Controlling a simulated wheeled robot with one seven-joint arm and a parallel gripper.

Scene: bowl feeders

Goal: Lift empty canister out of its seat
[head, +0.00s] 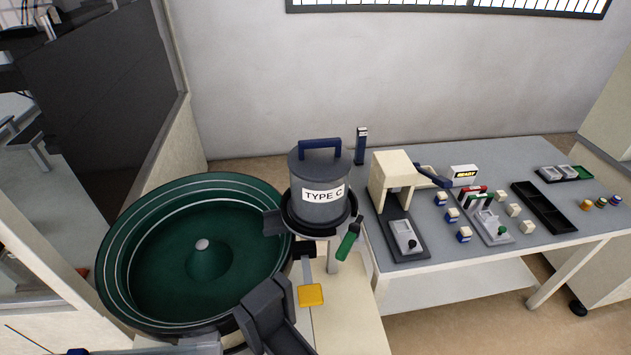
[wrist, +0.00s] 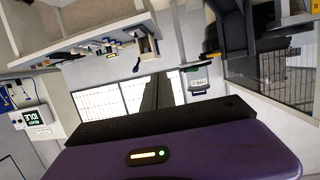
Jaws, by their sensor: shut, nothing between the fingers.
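The canister (head: 319,195) is a grey cylinder with a lid, a dark blue handle (head: 320,147) on top and a white "TYPE C" label. It stands upright in a dark ring-shaped seat (head: 293,221) beside the green bowl. Its inside is hidden by the lid. The wrist view is upside down, and the canister (wrist: 197,80) shows small and distant there, right of centre. My gripper (wrist: 163,82) shows in the wrist view as dark fingers beyond its purple housing. It is shut, empty and well apart from the canister. I do not make it out in the head view.
A large green bowl feeder (head: 150,285) stands left of the canister. A green-handled part (head: 348,241) and a yellow tab (head: 311,295) sit close below the seat. A table (head: 420,280) at right carries a beige press, small blocks and trays. A wall stands behind.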

